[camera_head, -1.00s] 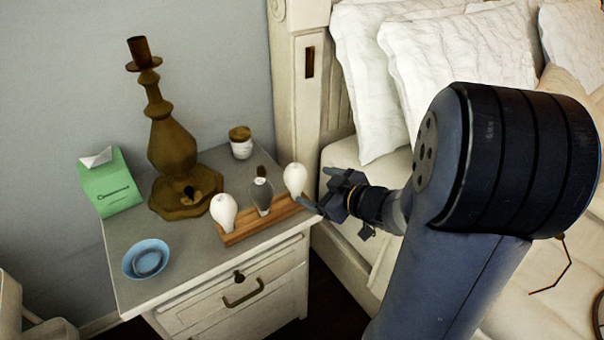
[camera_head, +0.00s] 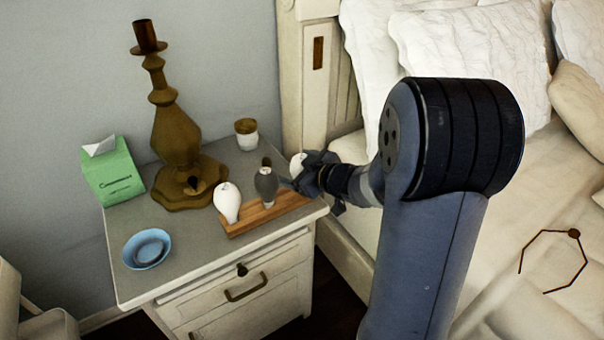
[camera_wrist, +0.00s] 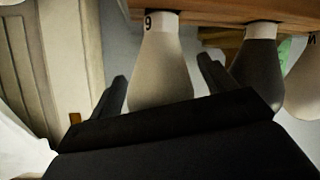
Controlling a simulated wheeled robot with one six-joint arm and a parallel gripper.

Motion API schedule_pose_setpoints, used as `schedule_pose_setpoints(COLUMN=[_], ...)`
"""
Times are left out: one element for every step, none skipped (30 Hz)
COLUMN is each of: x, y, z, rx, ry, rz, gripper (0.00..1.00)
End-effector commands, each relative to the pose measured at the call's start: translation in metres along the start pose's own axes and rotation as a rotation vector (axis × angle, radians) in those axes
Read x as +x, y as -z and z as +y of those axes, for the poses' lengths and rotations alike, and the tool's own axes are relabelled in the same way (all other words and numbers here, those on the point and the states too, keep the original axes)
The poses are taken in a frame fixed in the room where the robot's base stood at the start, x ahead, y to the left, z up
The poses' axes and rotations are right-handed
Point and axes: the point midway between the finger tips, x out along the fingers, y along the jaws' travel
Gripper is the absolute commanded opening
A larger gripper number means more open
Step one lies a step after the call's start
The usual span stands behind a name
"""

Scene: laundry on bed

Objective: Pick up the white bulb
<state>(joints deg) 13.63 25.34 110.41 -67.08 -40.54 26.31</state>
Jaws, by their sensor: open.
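A wooden rack (camera_head: 262,217) near the nightstand's right edge holds a left white bulb (camera_head: 228,202), a dark grey bulb (camera_head: 266,187) in the middle and a right white bulb (camera_head: 297,162). My gripper (camera_head: 300,180) is at the right white bulb and partly hides it. In the wrist view the picture is upside down. There the right white bulb (camera_wrist: 160,68), with a number on its collar, shows between the open fingers of my gripper (camera_wrist: 162,72). The grey bulb (camera_wrist: 257,77) is close beside one finger. Whether a finger touches either bulb cannot be told.
The nightstand (camera_head: 190,268) also bears a tall brass lamp base (camera_head: 175,140), a green tissue box (camera_head: 112,178), a blue bowl (camera_head: 147,250) and a small jar (camera_head: 246,135). The bed (camera_head: 520,240) with pillows is on the right.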

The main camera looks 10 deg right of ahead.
Motion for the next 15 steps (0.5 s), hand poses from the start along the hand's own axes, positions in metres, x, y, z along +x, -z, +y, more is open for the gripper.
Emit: schedule_pose_setpoints(x=[-0.0004,-0.0004,-0.0005,-0.0005,-0.0006,-0.0006,-0.0006,-0.0006,-0.0007,-0.0007,-0.0007,-0.0007,-0.0007,-0.0007,-0.0008], y=[0.0002,0.0002,0.0002,0.0002,0.0002,0.0002,0.0001,0.0001,0.0001,0.0001,0.0001,0.0001,0.0001,0.0001,0.0001], z=[0.0002,0.0002,0.0002,0.0002,0.0002,0.0002,0.0002,0.0002,0.0002,0.0002,0.0002,0.0002,0.0002,0.0002,0.0002], rx=[0.0,0.0,0.0,0.0,0.0,0.0,0.0,0.0,0.0,0.0,0.0,0.0,0.0,0.0,0.0], ry=[0.0,0.0,0.0,0.0,0.0,0.0,0.0,0.0,0.0,0.0,0.0,0.0,0.0,0.0,0.0], rz=[0.0,0.0,0.0,0.0,0.0,0.0,0.0,0.0,0.0,0.0,0.0,0.0,0.0,0.0,0.0], gripper=[0.79,0.79,0.77,0.75,0.72,0.69,0.67,0.64,0.61,0.59,0.56,0.53,0.5,0.48,0.45])
